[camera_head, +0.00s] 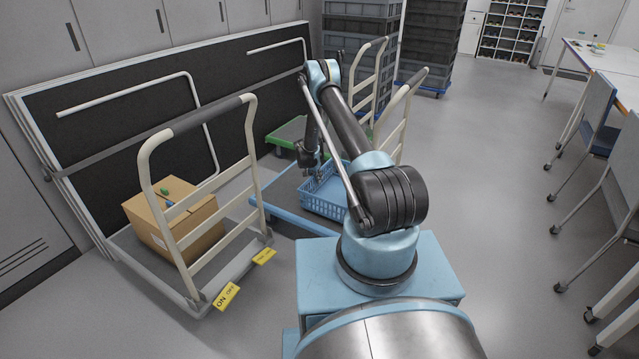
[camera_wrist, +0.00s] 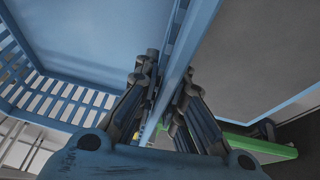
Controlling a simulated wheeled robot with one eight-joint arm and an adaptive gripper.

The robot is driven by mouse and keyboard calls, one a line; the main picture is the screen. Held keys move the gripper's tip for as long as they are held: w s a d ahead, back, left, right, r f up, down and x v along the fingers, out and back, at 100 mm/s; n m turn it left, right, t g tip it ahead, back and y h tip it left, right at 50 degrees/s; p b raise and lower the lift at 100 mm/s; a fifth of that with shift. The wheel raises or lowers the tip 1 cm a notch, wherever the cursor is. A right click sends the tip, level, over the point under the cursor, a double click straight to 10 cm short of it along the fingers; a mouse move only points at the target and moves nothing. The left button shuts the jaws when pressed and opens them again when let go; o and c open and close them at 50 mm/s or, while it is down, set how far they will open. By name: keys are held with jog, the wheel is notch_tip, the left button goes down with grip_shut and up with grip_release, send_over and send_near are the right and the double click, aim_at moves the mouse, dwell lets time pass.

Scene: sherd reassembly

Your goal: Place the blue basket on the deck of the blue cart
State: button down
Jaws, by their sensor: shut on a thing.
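The blue basket (camera_head: 326,197) shows in the head view over the deck of the blue cart (camera_head: 276,214), partly hidden behind my arm. I cannot tell whether its base touches the deck. My gripper (camera_head: 317,174) is at the basket's far left side. In the wrist view, my gripper (camera_wrist: 170,82) is shut on the basket's rim, with one finger on each side of the wall. The basket's slotted side (camera_wrist: 60,98) and flat inside fill the left of that view. The basket looks empty.
A cart with a cardboard box (camera_head: 175,218) stands at left, its cream handle (camera_head: 199,122) upright. A green cart (camera_head: 290,133) is just behind the blue cart. Stacked grey crates (camera_head: 432,40) stand at the back. Chairs (camera_head: 597,115) line the right; the floor between is clear.

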jog(key=shift+f, duration=0.9)
jog(key=c, duration=1.7)
grip_release()
